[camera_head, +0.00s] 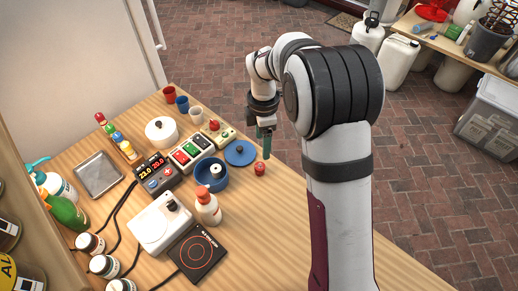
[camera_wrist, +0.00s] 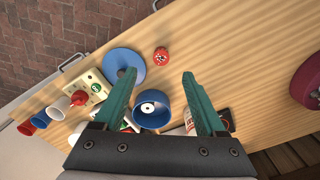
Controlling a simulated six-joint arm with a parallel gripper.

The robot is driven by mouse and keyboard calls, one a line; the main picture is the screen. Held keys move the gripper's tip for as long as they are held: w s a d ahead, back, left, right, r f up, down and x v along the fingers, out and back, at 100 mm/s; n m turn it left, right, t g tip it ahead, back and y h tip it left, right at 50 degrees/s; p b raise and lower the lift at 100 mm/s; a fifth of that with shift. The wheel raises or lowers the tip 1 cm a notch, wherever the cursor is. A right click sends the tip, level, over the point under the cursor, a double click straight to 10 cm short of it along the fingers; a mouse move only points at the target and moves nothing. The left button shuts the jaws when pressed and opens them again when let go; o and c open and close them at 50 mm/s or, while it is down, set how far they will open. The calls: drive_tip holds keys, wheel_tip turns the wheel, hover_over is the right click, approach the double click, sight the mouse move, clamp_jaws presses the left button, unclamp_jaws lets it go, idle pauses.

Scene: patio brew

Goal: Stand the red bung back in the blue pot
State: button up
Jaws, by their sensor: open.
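The red bung (camera_head: 260,169) stands on the bare wooden table, just right of the blue pot (camera_head: 204,178). The pot is open, with a small white round piece inside. A flat blue disc (camera_head: 240,152), like a lid, lies behind the pot. My gripper (camera_head: 266,156) points down with teal fingers, close above and behind the bung in the head view. In the wrist view my gripper (camera_wrist: 160,75) is open and empty. The bung (camera_wrist: 161,56) shows just beyond the fingertips, between their lines. The blue pot (camera_wrist: 172,97) shows between the fingers, the disc (camera_wrist: 117,58) to the left.
A white bottle with an orange cap (camera_head: 208,210) stands in front of the pot. Left of the pot are a switch box (camera_head: 192,150) and a digital controller (camera_head: 157,174). A hotplate (camera_head: 198,254) lies nearer. The table right of the bung is clear up to its edge.

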sight(260, 166)
drive_tip(key=f, duration=1)
drive_tip(key=shift+s+a+f, duration=0.25)
drive_tip(key=shift+a, duration=0.15)
clamp_jaws()
